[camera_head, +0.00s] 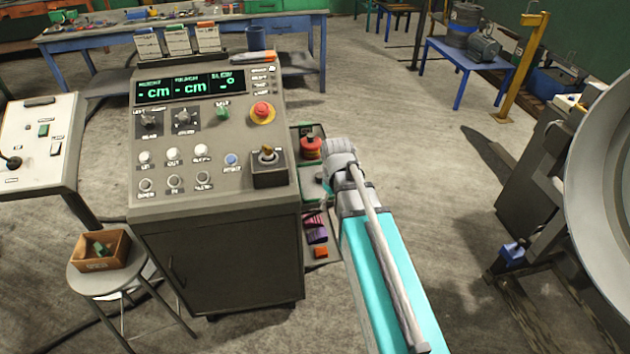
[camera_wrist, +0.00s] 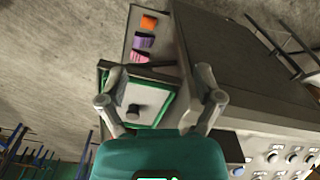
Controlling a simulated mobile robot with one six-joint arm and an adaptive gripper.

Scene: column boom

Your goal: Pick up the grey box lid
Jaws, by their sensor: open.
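The grey box lid (camera_wrist: 150,91), a light grey plate with a dark round knob, lies on a green-edged box (camera_wrist: 158,122) in the wrist view.
The side shelf (camera_wrist: 127,42) also carries orange (camera_wrist: 149,23), purple (camera_wrist: 144,42) and pink (camera_wrist: 140,57) blocks. A red knob-like part (camera_head: 311,147) stands at its far end. The control console (camera_head: 215,215) rises close beside the shelf. Open floor lies right of my arm.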

